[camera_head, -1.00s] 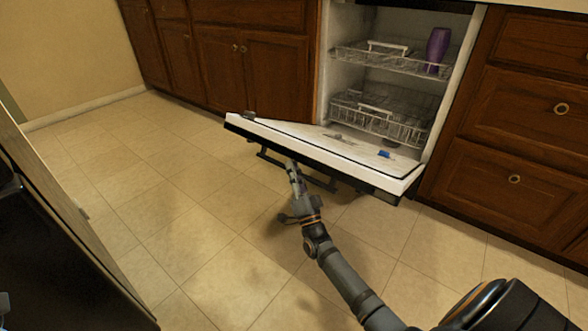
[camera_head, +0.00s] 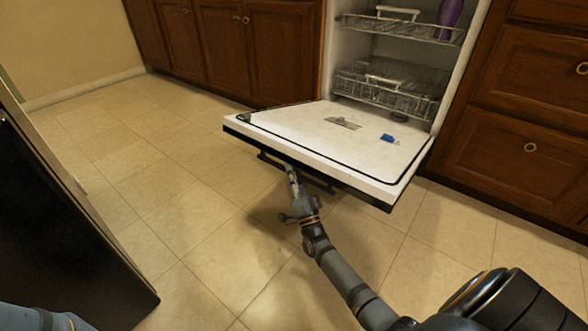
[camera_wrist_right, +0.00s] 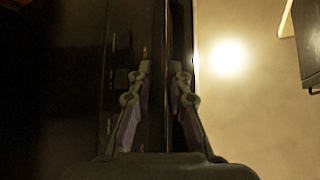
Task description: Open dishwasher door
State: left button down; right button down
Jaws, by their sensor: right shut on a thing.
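The dishwasher door (camera_head: 320,150) is folded down to nearly level, its white inner face up, hinged at the dishwasher's (camera_head: 385,60) front. My right gripper (camera_head: 292,178) is at the door's outer edge, by the dark handle bar (camera_head: 268,158). In the right wrist view my right gripper (camera_wrist_right: 160,80) is shut with its fingers on both sides of the long dark handle bar (camera_wrist_right: 168,30). The fingertips are partly hidden under the door in the head view. My left gripper is not in view; a bit of my left arm shows at the bottom left.
Two wire racks (camera_head: 390,90) stand inside the dishwasher, with a purple bottle (camera_head: 449,18) on the upper one. Wooden drawers (camera_head: 520,130) are close on the right. A dark appliance (camera_head: 60,220) stands at the left. The tiled floor (camera_head: 190,210) between is clear.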

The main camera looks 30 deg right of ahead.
notch_tip(320, 180, down, 9)
jog(key=a+b, duration=0.1)
jog(key=b, duration=0.3)
jog(key=shift+s+r+b, duration=0.2)
jog(key=shift+b, duration=0.2)
jog(key=c, duration=1.3)
grip_release()
jog(key=shift+a, duration=0.1)
jog(key=s, duration=0.4)
jog(key=s+a, duration=0.1)
jog(key=s, duration=0.3)
jog(key=s+f, duration=0.1)
jog(key=s, duration=0.4)
jog(key=shift+a, duration=0.4)
jog(key=shift+r, duration=0.15)
